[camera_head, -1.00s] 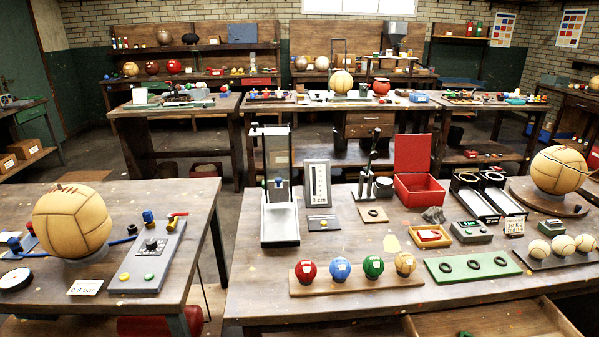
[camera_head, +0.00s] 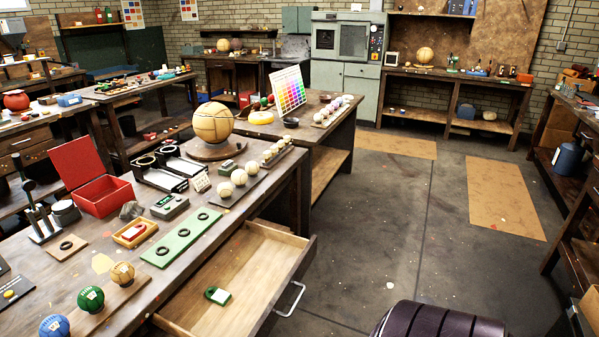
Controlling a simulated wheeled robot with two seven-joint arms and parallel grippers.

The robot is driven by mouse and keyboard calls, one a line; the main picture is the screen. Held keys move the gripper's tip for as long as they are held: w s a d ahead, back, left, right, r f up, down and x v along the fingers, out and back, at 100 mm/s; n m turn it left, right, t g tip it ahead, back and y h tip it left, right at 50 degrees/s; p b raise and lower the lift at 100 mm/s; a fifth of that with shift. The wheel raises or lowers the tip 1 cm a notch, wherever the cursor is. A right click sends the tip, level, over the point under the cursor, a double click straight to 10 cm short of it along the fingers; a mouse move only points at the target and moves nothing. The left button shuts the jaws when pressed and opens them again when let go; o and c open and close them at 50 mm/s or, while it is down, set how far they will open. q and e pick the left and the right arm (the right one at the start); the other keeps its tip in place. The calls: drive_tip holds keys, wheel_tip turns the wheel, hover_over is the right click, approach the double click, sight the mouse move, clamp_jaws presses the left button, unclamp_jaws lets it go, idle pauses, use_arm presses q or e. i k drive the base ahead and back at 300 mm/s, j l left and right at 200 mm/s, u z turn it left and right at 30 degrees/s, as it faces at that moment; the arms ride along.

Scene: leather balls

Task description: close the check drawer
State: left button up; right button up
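The wooden drawer (camera_head: 240,270) under the near workbench (camera_head: 120,240) is pulled out, its inside showing. Its front panel faces the open floor on the right and carries a metal bar handle (camera_head: 291,299). A green and white tag-like item (camera_head: 217,295) lies on the drawer's bottom. The drawer's lower outside is partly hidden. Neither of my grippers is in view.
On the bench are a green strip with black rings (camera_head: 181,237), small coloured balls (camera_head: 90,298), pale balls (camera_head: 239,177) and an open red box (camera_head: 103,195). The floor (camera_head: 380,230) right of the drawer is clear, with flat brown mats (camera_head: 505,197) farther off.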

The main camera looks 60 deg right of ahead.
sight(262, 267)
drive_tip(key=z, duration=1.65)
